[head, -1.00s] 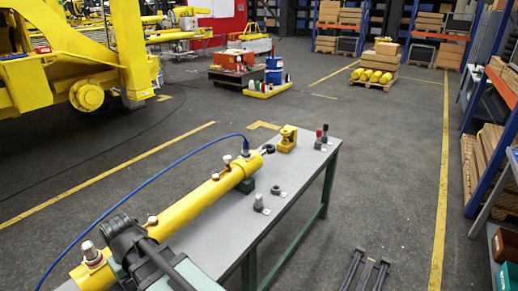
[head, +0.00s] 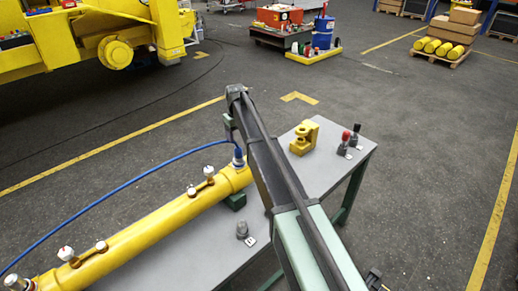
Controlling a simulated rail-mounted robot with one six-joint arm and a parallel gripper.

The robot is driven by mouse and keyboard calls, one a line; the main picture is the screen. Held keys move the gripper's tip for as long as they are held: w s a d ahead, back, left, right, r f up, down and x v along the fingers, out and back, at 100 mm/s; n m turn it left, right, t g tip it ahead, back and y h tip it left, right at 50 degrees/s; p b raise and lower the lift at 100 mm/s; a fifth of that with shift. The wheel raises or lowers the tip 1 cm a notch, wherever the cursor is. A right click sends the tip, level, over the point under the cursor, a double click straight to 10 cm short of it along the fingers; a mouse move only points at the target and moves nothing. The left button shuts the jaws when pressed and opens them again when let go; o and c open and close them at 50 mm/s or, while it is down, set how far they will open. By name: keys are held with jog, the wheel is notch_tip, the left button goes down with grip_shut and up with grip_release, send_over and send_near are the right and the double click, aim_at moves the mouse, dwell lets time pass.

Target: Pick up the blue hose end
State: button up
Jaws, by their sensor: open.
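The blue hose (head: 120,187) arcs over from the lower left. Its blue end (head: 238,157) stands upright at the far end of the yellow cylinder (head: 150,238), which lies along the table. My arm reaches in from the bottom right, and its dark tip bends down just above and beside the hose end. My gripper (head: 229,130) hangs there, small and dark, open and apparently empty. Its fingers are too small to make out clearly, and I cannot tell whether they touch the hose end.
The grey table (head: 318,180) also carries a yellow clamp-like block (head: 304,138), small fittings with red and black tops (head: 348,142), and a grey fitting (head: 243,230). My arm covers part of the tabletop. A yellow machine (head: 95,45) stands at the back left. The floor around the table is clear.

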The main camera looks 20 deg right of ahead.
aim_at(238, 154)
jog(key=f+b, duration=0.3)
jog(key=f, duration=0.1)
jog(key=f+b, duration=0.2)
jog(key=shift+s+a+b, duration=0.15)
jog(key=shift+a+b, duration=0.2)
jog(key=shift+a, duration=0.05)
notch_tip(238, 154, down, 5)
jog(key=b, duration=0.5)
jog(key=shift+d+f, duration=0.15)
jog(key=shift+r, duration=0.3)
jog(key=c, duration=1.2)
jog(key=shift+o, duration=0.2)
